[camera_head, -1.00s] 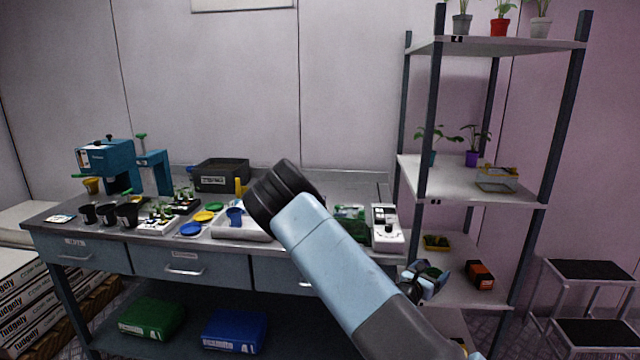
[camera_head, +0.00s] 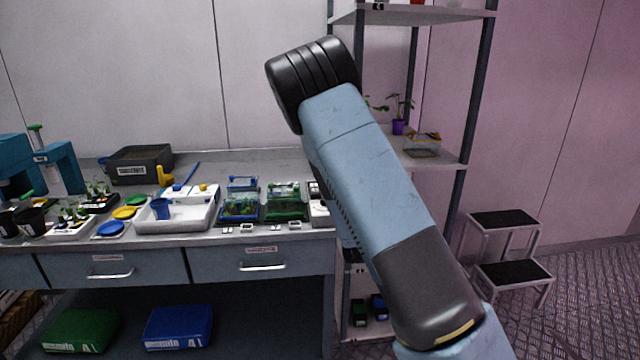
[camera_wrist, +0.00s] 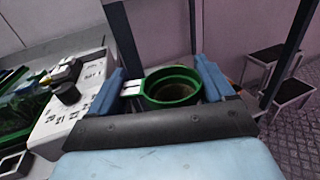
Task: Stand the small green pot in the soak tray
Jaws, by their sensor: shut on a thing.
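The small green pot (camera_wrist: 172,88) sits between the two blue fingers of my gripper (camera_wrist: 158,76) in the wrist view. My gripper is shut on it, and its round open top with dark inside faces the camera. A white label or tab shows at its left side. In the head view my arm hides the gripper and the pot. The white soak tray (camera_head: 178,227) lies on the bench left of my arm in the head view. A blue cup (camera_head: 161,209) stands in the tray's left part; the tray's right part looks bare.
Yellow and blue discs (camera_head: 110,229) lie left of the tray. Clear boxes with green contents (camera_head: 285,206) stand right of it. A white device with a black knob (camera_wrist: 75,108) is left of my gripper. A shelf rack (camera_head: 472,110) and step stools (camera_head: 505,235) are at the right.

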